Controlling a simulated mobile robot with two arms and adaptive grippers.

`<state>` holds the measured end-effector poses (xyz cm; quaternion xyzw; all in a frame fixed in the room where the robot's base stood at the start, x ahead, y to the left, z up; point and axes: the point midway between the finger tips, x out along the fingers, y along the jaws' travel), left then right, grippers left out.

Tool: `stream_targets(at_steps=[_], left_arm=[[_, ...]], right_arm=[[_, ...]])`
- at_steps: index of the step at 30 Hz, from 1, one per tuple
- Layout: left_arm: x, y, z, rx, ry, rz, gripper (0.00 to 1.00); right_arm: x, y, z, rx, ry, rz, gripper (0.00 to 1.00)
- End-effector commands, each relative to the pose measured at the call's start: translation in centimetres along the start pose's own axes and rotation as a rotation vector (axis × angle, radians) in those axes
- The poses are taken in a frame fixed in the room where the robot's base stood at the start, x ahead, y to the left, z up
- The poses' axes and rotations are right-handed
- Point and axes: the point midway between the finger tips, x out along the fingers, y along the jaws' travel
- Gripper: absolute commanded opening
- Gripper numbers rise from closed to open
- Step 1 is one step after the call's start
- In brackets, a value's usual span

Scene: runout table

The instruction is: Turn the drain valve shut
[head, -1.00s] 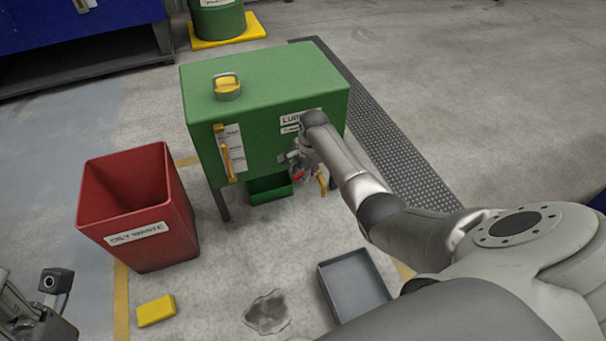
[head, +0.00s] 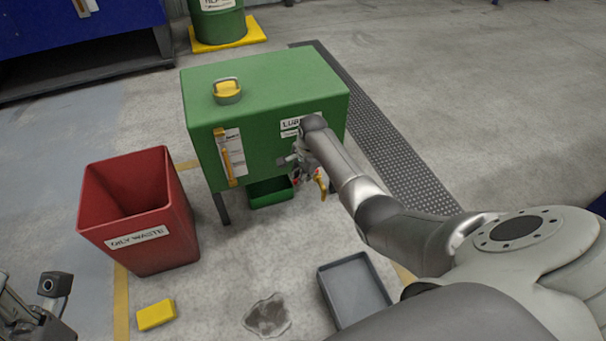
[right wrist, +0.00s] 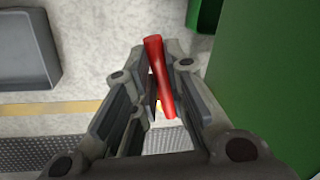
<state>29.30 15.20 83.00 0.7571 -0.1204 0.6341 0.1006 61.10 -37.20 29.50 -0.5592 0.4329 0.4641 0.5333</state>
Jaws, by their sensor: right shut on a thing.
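The drain valve's red lever (right wrist: 158,75) stands between the fingers of my right gripper (right wrist: 165,100) in the right wrist view, tilted slightly. The right gripper is shut on it. In the head view this gripper (head: 300,177) is low at the front right of the green lubricant cabinet (head: 265,75), and only a bit of red shows there. The valve body is hidden behind the gripper and arm. A yellow part (head: 321,187) shows just right of the gripper. Part of my left arm's end shows at the lower left, with its fingers unclear.
A green tray (head: 270,196) sits below the cabinet. A red oily waste bin (head: 150,245) stands left. A grey tray (head: 352,290), a dark puddle (head: 267,315) and a yellow block (head: 156,314) are on the floor. A grating (head: 385,150) runs along the right.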

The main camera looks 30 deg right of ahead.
Motion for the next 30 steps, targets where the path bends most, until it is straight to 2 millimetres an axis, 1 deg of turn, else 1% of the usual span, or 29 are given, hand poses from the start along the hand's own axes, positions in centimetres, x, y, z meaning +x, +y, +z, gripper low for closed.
stream_targets(at_steps=[1, 3, 9, 13, 25, 26, 30], left_arm=[[0.8, 0.0, -0.2, 0.000, 0.001, -0.001, 0.40], [1.1, 0.0, -0.4, -0.001, -0.003, -0.005, 0.40], [0.9, -0.1, -0.5, -0.003, -0.036, -0.018, 0.40], [0.9, 0.0, -0.4, -0.003, -0.037, -0.016, 0.40], [1.1, 0.0, -0.4, -0.003, -0.030, -0.011, 0.40], [1.1, 0.0, -0.4, -0.003, -0.030, -0.011, 0.40], [1.1, 0.0, -0.4, -0.002, -0.028, -0.011, 0.40]], right_arm=[[-0.4, -0.3, 0.1, 0.026, 0.003, -0.001, 0.00], [-0.4, -0.6, 0.1, 0.072, 0.012, 0.001, 0.00], [0.0, -1.5, 0.0, 0.219, 0.042, 0.001, 0.00], [0.2, -1.9, -0.1, 0.287, 0.055, -0.001, 0.00], [0.3, -2.0, -0.2, 0.314, 0.063, -0.001, 0.00], [0.3, -2.0, -0.2, 0.315, 0.063, -0.001, 0.18], [0.3, -2.0, -0.2, 0.313, 0.063, -0.001, 0.35]])
